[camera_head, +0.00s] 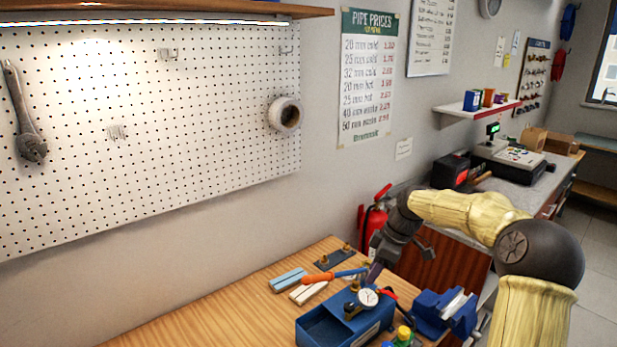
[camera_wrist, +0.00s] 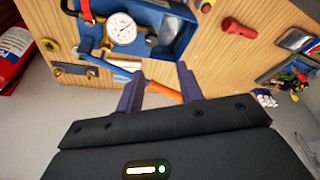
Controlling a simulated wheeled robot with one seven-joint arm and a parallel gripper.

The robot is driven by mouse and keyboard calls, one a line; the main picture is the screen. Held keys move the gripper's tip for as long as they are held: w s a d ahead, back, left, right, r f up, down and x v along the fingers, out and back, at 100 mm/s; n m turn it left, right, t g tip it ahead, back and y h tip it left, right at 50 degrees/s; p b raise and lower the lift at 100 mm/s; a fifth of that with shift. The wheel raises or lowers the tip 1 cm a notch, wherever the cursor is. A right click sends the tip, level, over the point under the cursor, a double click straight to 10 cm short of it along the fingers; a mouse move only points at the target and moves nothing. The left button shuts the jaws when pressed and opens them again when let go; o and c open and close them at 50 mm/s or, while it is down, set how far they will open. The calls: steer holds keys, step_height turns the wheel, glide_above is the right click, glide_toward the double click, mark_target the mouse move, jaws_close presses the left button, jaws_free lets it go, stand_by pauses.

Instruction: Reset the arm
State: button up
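My arm reaches in from the right of the head view, with my gripper (camera_head: 375,272) pointing down over the wooden workbench (camera_head: 235,302). In the wrist view my gripper (camera_wrist: 160,72) shows two dark purple fingers set apart. An orange handle (camera_wrist: 163,92) shows in the gap between them, partly hidden by the right finger; it appears to lie beyond the fingers, not gripped.
A blue box with a round gauge (camera_head: 320,328) stands close below the gripper, and a blue vise (camera_head: 440,310) is to its right. A red fire extinguisher (camera_head: 372,218) stands behind. A pegboard (camera_head: 200,130) covers the left wall; free air lies before it.

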steer(key=s+a+f+m+h, duration=0.2)
steer(key=s+a+f+m, duration=0.15)
steer(key=s+a, duration=0.4)
steer(key=s+d+f+m+t+h, duration=0.1)
steer(key=s+d+f+m, duration=0.1)
steer(key=s+m, duration=0.8)
steer(key=s, duration=0.9)
steer(key=shift+s+h, duration=0.2)
steer(key=shift+h, duration=0.1)
steer(key=shift+w, duration=0.1)
steer(key=shift+d, duration=0.15)
steer(key=shift+s, duration=0.2)
steer(key=shift+w, duration=0.1)
